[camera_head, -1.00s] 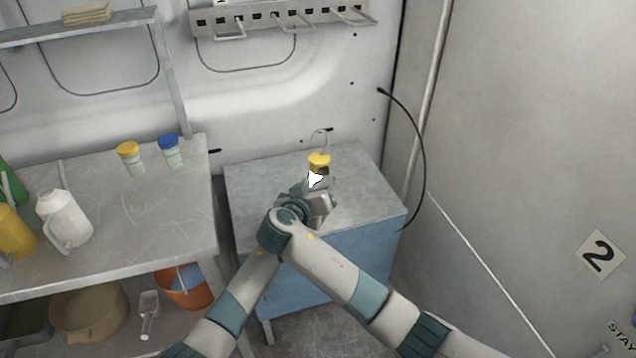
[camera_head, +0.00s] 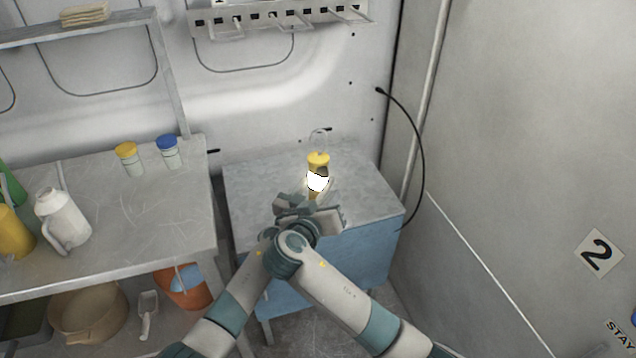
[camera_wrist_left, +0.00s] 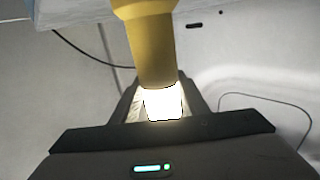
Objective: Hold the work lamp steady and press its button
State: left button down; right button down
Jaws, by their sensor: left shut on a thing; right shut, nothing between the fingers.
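The work lamp (camera_head: 318,159) stands upright at the front half of the grey-topped blue cabinet, with a yellow cap, a wire hook on top and a bright white, glowing middle. In the left wrist view its yellow body (camera_wrist_left: 150,45) and glowing part lie between the fingers of my left gripper (camera_wrist_left: 160,105), which is shut on it. In the head view my right gripper (camera_head: 292,203) is shut and empty, close in front of the lamp on its lower left. The grippers and wrists overlap here and hide the lamp's lower part. I cannot make out the button.
The cabinet top (camera_head: 255,180) is clear around the lamp. A metal bench (camera_head: 110,225) at left carries a white jug (camera_head: 62,220) and jars with yellow (camera_head: 127,150) and blue (camera_head: 167,142) lids. A black cable (camera_head: 421,150) hangs on the wall at right.

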pick_arm(q)
jog(key=shift+a+f, duration=0.15)
jog(key=c, duration=1)
grip_release()
jog(key=shift+w, duration=0.1)
jog(key=shift+a, duration=0.1)
jog(key=shift+s+a, duration=0.25)
jog(key=shift+s, duration=0.3)
jog(key=v, duration=1)
jog(key=shift+s+a, duration=0.1)
jog(key=shift+s, duration=0.25)
